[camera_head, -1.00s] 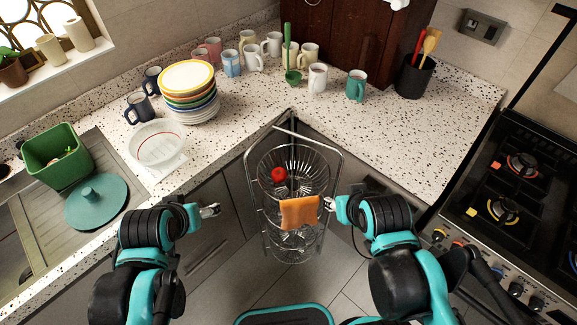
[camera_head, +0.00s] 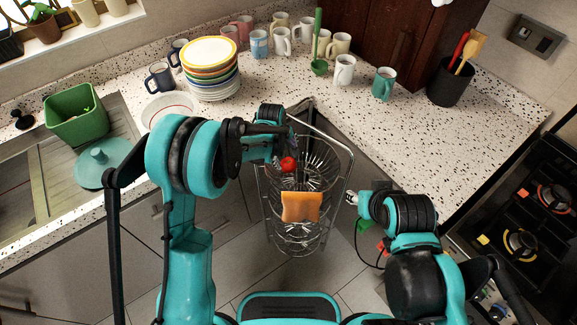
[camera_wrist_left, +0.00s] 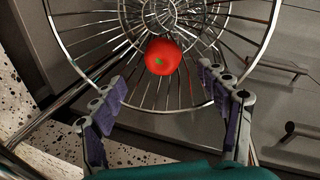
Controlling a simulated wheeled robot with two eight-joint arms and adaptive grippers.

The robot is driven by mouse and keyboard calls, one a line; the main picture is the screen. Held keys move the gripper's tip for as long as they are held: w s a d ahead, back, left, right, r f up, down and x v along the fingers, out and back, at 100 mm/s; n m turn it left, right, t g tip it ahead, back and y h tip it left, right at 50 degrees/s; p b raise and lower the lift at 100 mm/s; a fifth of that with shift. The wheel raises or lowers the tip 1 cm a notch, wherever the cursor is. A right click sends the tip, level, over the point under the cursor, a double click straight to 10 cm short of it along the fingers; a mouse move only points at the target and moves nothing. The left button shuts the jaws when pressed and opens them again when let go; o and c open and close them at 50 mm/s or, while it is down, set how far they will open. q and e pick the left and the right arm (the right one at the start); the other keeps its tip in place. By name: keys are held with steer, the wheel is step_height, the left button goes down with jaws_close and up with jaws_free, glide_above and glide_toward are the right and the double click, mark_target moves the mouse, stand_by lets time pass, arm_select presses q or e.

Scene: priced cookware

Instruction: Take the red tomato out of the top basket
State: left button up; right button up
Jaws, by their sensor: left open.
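The red tomato (camera_head: 288,164) lies in the top basket (camera_head: 325,170) of a wire stand, toward its left side. In the left wrist view the tomato (camera_wrist_left: 163,57) sits against the wire basket (camera_wrist_left: 262,40), just beyond my fingertips. My left gripper (camera_head: 283,148) is over the basket's left rim, close to the tomato. In its wrist view the left gripper (camera_wrist_left: 165,88) is open, its two purple-padded fingers apart and nothing between them. My right gripper (camera_head: 352,197) is right of the stand, apart from it; its fingers are too small to read.
An orange cloth-like piece (camera_head: 300,207) is at the stand's front, below the top basket. The stand is in the corner between counters. Stacked plates (camera_head: 212,68), several mugs (camera_head: 344,70) and a green bin (camera_head: 77,113) stand on the counter. A stove (camera_head: 525,215) is at right.

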mark_target(289, 163)
arm_select(q)
steer(key=shift+w+d+f, duration=0.1)
steer(key=shift+d+f, duration=0.05)
steer(key=shift+f, duration=0.35)
steer(key=b+x, duration=0.1)
steer(key=x, duration=0.2)
steer(key=b+x, duration=0.2)
steer(key=x, duration=0.3)
steer(key=shift+s, duration=0.3)
steer(key=shift+c, duration=1.2)
steer(key=c, duration=1.1)
